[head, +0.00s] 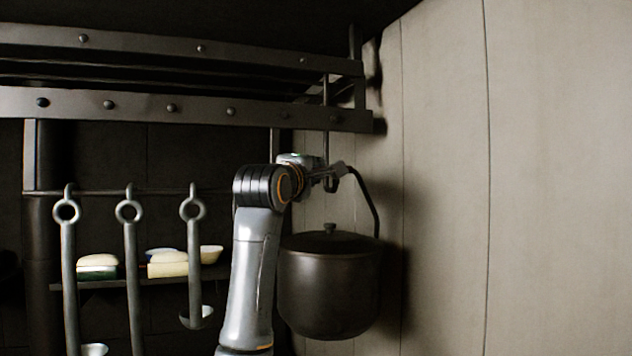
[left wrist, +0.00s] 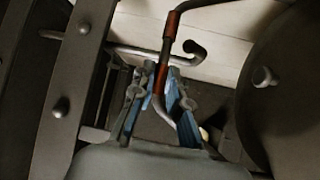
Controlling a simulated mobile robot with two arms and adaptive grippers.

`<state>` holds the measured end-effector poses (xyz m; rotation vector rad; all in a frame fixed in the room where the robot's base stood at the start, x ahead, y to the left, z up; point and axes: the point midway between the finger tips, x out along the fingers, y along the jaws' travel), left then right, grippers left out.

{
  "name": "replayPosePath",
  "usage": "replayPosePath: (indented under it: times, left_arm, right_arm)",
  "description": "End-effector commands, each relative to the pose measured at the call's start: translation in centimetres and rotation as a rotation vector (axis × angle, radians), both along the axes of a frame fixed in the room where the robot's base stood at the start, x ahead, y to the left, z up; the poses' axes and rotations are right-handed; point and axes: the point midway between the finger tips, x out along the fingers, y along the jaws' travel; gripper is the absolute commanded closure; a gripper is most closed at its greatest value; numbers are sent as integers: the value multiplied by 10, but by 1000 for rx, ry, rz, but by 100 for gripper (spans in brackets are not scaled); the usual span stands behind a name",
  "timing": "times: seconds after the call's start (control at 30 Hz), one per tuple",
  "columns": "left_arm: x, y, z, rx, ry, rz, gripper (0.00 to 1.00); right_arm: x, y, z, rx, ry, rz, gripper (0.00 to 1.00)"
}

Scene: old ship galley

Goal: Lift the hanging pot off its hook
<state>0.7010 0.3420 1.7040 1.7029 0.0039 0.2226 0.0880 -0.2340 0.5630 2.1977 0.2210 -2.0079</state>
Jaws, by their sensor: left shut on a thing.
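The dark lidded pot (head: 329,296) hangs upright right of my left arm in the head view. Its thin bail handle (head: 371,203) arches up to my left gripper (head: 338,176). In the left wrist view, the blue-padded fingers (left wrist: 169,98) are shut on the handle (left wrist: 169,28), which has reddish-brown bands. The hook (left wrist: 190,47) crosses close to the handle just beyond the fingertips, its curled end right of it. In the head view, the hook's rod (head: 326,115) comes down from the rack. Whether handle and hook touch is unclear. The pot's lid (left wrist: 290,100) shows at right. My right gripper is out of view.
A riveted metal rack (head: 190,108) spans above the gripper and pot. Several ladle-like utensils (head: 129,265) hang at left before a shelf (head: 150,282) with bowls. A pale plank wall (head: 540,180) stands close right of the pot.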

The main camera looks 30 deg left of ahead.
Motion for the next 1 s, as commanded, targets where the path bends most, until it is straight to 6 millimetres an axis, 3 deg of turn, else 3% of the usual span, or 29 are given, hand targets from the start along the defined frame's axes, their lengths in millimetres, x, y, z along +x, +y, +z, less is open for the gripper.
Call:
replayPosePath:
  times: [0.2, 0.5, 0.73, 1.0]
  left_arm:
    - [-47, -22, 1, 0, -24, -4, 100]
    - [-102, -48, 2, -1, -20, -3, 100]
    - [-123, -58, 4, -2, -17, -1, 100]
    - [-128, -61, 5, -1, -15, -1, 100]
  right_arm:
    - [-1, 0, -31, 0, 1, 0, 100]
    - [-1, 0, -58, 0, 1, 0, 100]
    - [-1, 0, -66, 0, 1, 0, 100]
    - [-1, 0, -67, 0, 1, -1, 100]
